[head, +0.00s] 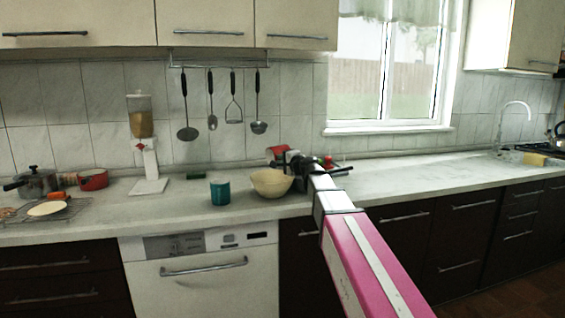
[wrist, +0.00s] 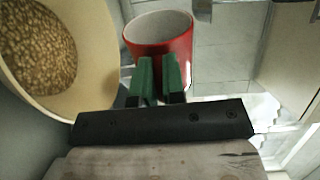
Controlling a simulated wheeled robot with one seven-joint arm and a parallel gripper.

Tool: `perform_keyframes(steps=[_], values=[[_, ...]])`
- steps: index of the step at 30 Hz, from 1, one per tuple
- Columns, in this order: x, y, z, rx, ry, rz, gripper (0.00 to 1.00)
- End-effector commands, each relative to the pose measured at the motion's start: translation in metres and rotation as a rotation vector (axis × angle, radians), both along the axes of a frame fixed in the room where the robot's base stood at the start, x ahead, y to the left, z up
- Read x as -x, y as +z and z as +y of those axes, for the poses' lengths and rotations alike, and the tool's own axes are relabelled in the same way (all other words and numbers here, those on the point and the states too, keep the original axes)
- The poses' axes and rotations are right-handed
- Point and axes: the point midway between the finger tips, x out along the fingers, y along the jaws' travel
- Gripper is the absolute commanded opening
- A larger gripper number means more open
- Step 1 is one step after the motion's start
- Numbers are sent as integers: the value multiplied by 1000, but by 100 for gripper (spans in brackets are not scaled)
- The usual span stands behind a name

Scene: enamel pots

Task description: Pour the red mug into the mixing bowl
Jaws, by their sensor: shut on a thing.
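The red mug (head: 277,150) is above the back of the mixing bowl in the head view, partly hidden by my gripper (head: 292,160). In the wrist view, the green fingers of my gripper (wrist: 161,82) are shut on the side of the red mug (wrist: 168,43). Its pale inside shows no visible contents. The cream mixing bowl (head: 271,185) stands on the counter. In the wrist view the mixing bowl (wrist: 101,92) is at the left, with speckled brown contents inside. It looks strongly slanted to the camera there. I cannot tell the mug's exact tilt.
A teal mug (head: 220,192) stands just left of the bowl. A dispenser (head: 144,150) stands behind on the left, with pots and a wire rack farther left. A red-topped item (head: 328,162) is behind my arm. The counter at right (head: 420,175) is mostly clear.

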Motion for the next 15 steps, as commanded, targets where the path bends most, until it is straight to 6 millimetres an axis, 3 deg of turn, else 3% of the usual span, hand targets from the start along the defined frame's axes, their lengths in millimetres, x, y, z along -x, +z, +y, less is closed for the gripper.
perform_keyframes(steps=[15], values=[[0, 24, 0, -361, -1, 267, 0]])
